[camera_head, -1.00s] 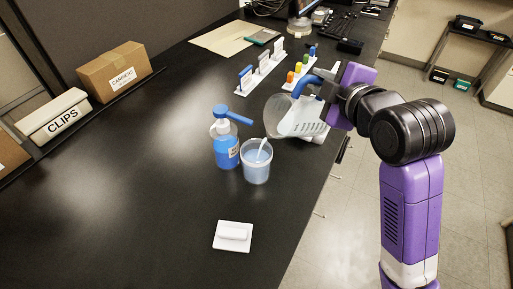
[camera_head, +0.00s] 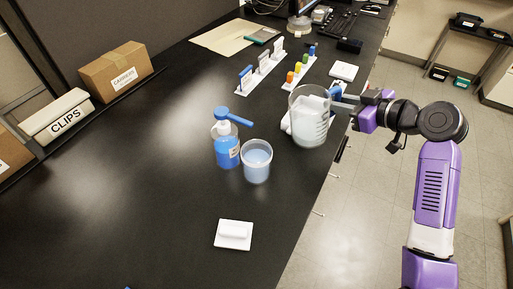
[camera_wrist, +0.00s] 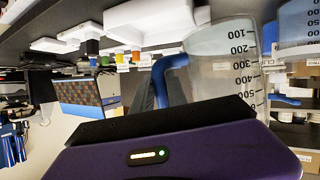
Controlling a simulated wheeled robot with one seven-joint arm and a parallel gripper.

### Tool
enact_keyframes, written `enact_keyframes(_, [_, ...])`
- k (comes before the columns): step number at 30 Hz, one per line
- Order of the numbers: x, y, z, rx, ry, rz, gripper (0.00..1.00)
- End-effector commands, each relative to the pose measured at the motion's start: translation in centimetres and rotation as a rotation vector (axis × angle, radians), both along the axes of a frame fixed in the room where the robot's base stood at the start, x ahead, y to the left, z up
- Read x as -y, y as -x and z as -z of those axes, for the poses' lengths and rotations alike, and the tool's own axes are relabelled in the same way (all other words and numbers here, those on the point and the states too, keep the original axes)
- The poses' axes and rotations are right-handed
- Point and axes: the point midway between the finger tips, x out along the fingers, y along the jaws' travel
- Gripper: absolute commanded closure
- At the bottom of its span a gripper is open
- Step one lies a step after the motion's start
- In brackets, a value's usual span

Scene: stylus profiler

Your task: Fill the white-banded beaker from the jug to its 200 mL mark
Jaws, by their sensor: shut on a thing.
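The clear jug (camera_head: 309,122) stands upright at the table's right side, with pale liquid in its lower part. My gripper (camera_head: 350,107) is shut on the jug's blue handle (camera_wrist: 168,72). The jug's printed marks, 100 to 500, show in the wrist view, where it appears upside down. The beaker (camera_head: 256,162) stands apart from the jug, to its left and nearer, with pale blue liquid in it. Its level against the 200 mL mark is too small to read. No stream runs between them. I cannot tell whether the jug touches the table or the white item behind it.
A blue pump bottle (camera_head: 227,146) stands close beside the beaker on its left. A white block on a square plate (camera_head: 234,235) lies in front. Racks with coloured items (camera_head: 299,72) stand behind. The table's left middle is clear.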

Motion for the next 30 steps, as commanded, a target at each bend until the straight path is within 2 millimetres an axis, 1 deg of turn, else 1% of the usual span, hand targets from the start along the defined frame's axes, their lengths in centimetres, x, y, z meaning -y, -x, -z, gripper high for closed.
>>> enact_keyframes(1, [0.3,-0.2,0.6,-0.027,-0.053,0.0,1.0])
enact_keyframes(3, [0.6,-0.3,1.0,-0.058,-0.116,-0.001,1.0])
enact_keyframes(6, [0.7,-0.4,1.3,-0.082,-0.164,-0.001,1.0])
enact_keyframes(16, [0.7,-0.4,1.1,-0.085,-0.171,-0.001,1.0])
enact_keyframes(20, [0.7,-0.4,0.3,-0.085,-0.17,-0.001,1.0])
enact_keyframes(30, [0.7,-0.4,-3.4,-0.083,-0.168,-0.001,1.0])
